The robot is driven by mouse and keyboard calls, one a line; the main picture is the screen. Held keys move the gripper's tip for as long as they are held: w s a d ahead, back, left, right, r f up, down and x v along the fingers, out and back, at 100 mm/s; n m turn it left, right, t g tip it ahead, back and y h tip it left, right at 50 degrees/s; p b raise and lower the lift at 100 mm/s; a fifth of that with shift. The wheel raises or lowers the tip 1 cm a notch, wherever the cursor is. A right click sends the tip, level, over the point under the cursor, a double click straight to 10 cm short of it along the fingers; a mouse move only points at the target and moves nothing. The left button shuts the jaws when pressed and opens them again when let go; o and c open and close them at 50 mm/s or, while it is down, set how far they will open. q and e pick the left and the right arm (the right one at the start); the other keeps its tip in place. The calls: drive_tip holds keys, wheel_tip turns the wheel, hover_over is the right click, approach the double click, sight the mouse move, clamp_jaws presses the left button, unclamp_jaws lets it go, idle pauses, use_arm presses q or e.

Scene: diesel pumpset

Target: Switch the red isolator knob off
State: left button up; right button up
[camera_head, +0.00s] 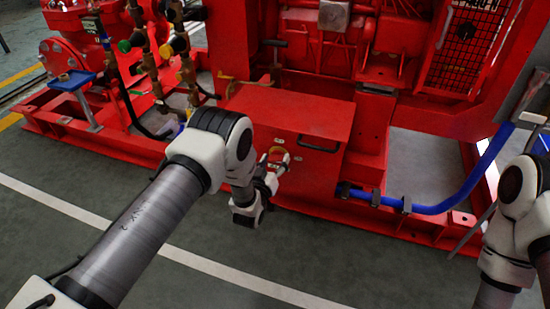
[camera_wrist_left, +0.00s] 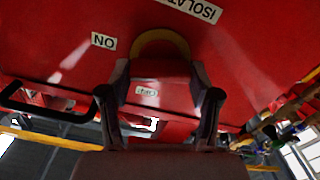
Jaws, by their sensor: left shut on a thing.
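The red isolator knob (camera_wrist_left: 160,68) shows in the left wrist view in front of a yellow ring (camera_wrist_left: 160,40) on a red panel. My left gripper (camera_wrist_left: 160,80) has a finger on each side of the knob and is shut on it. An ON label (camera_wrist_left: 103,40) and an ISOLATOR label (camera_wrist_left: 190,9) appear upside down near the ring. A small pale label (camera_wrist_left: 147,91) is too small to read. In the head view my left gripper (camera_head: 279,163) is at the yellow ring (camera_head: 277,151) on the box front; its fingers hide most of the knob. My right gripper is out of view.
The red box (camera_head: 290,110) has a dark handle (camera_head: 318,144) right of the knob. A blue hose (camera_head: 450,201) runs along the red base frame at the right. Brass valves (camera_head: 150,60) and pipes stand at the left. The floor (camera_head: 200,270) in front is clear.

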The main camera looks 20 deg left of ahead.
use_arm(q)
drive_tip(key=n+p, duration=0.2)
drive_tip(key=n, duration=0.1)
drive_tip(key=shift+r+n, duration=0.1)
drive_tip(key=shift+n, duration=0.3)
drive_tip(key=n+p, duration=0.1)
drive_tip(key=n, duration=0.2)
drive_tip(key=shift+a+n, duration=0.1)
drive_tip(key=shift+n, duration=0.2)
drive_tip(key=n+p, duration=0.1)
drive_tip(key=n, duration=0.2)
drive_tip(key=shift+n+p, duration=0.3)
drive_tip(key=shift+p, duration=0.05)
drive_tip(key=shift+f+n+p, duration=0.15)
drive_tip(key=shift+n+p, duration=0.05)
drive_tip(key=shift+n, duration=0.55)
drive_tip(key=shift+f+n+p, duration=0.15)
drive_tip(key=shift+n+p, duration=0.05)
drive_tip(key=shift+n, duration=0.55)
drive_tip(key=shift+a, duration=0.1)
drive_tip(key=o, duration=1.1)
drive_tip(key=shift+o, duration=0.2)
drive_tip(key=s, duration=1.2)
drive_tip(key=shift+a, duration=0.15)
